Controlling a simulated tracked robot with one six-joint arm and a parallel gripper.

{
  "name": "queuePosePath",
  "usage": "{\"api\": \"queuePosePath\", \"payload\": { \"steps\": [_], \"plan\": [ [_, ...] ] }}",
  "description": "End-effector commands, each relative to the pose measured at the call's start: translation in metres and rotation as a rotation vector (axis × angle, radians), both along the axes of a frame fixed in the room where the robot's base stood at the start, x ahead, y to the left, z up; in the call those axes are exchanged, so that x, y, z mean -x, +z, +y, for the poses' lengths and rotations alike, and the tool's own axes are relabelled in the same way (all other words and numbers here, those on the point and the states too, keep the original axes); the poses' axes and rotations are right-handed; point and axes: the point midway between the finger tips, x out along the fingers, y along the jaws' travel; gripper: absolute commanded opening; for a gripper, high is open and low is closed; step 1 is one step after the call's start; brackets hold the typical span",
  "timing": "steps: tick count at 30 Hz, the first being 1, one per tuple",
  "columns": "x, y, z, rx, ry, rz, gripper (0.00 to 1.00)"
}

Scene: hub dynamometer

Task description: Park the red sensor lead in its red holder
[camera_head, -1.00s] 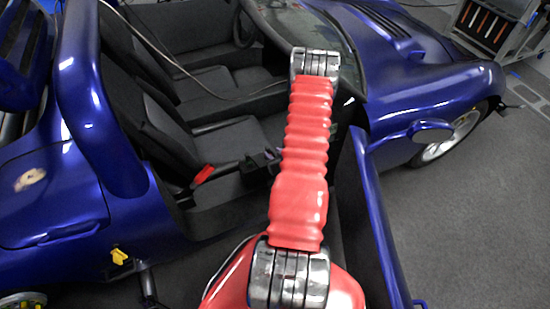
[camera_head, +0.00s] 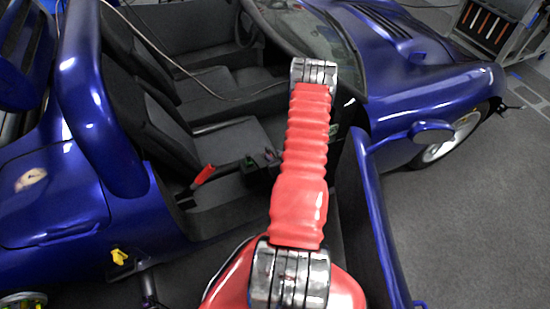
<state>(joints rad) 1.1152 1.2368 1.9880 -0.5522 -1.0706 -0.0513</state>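A small red piece (camera_head: 204,174) stands tilted on the near side of the car's seat. I cannot tell whether it is the red sensor lead or its red holder. A small dark block (camera_head: 258,167) with a green spot sits between the seat and my arm; its right side is hidden behind my arm. My red ribbed arm rises through the middle of the picture to a silver joint. My gripper is hidden behind my arm, and I cannot make out its fingers or anything in them.
A blue open car (camera_head: 85,190) fills the left and middle. Its open door (camera_head: 375,225) stands right of my arm. A thin grey cable (camera_head: 185,70) crosses the cabin. A yellow piece (camera_head: 119,257) is low on the left. Grey floor (camera_head: 480,210) is clear at right.

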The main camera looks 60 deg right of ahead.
Motion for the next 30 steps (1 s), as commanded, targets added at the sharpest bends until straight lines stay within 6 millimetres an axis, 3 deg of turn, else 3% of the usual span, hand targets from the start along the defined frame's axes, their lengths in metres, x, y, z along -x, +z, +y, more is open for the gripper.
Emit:
{"api": "queuePosePath", "payload": {
  "steps": [19,30],
  "plan": [
    [-0.04,-0.03,-0.023,0.0,0.001,0.0,0.33],
    [-0.047,-0.035,-0.028,0.0,0.001,0.0,0.33]
  ]
}}
